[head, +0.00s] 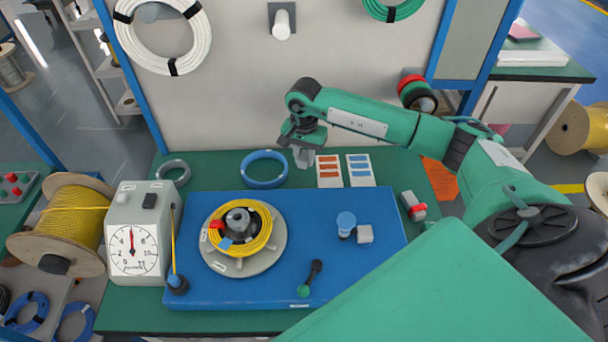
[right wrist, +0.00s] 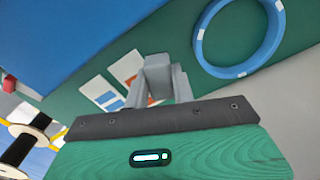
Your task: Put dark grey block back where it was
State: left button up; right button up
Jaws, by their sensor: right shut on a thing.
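My right gripper (head: 303,157) is over the back of the green table, between the blue coil and the white cards. In the right wrist view its grey fingers are shut on a grey block (right wrist: 157,77), which I take for the dark grey block. The fingers hide the sides of the block, and it is hard to make out in the head view. I cannot tell whether it touches the table. My left gripper is not in view.
The blue board (head: 330,275) carries a yellow cable coil (head: 262,232), a blue-capped post (head: 346,222), a light grey block (head: 365,234) and a lever. A blue coil (head: 264,184) and cards (head: 330,185) lie behind it. A dial box (head: 135,262) stands left.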

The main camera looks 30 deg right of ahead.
send_over(304, 185)
notch_tip(304, 185, down, 5)
jog(key=shift+r+p, duration=0.2)
jog(key=shift+p, duration=0.1)
notch_tip(304, 185, down, 4)
jog(key=shift+f+p, duration=0.1)
jog(key=shift+p, duration=0.25)
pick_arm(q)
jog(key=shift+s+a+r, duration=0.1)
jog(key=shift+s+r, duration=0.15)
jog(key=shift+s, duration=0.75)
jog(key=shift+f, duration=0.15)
pick_arm(e)
jog(key=shift+f, duration=0.1)
jog(key=o, duration=0.9)
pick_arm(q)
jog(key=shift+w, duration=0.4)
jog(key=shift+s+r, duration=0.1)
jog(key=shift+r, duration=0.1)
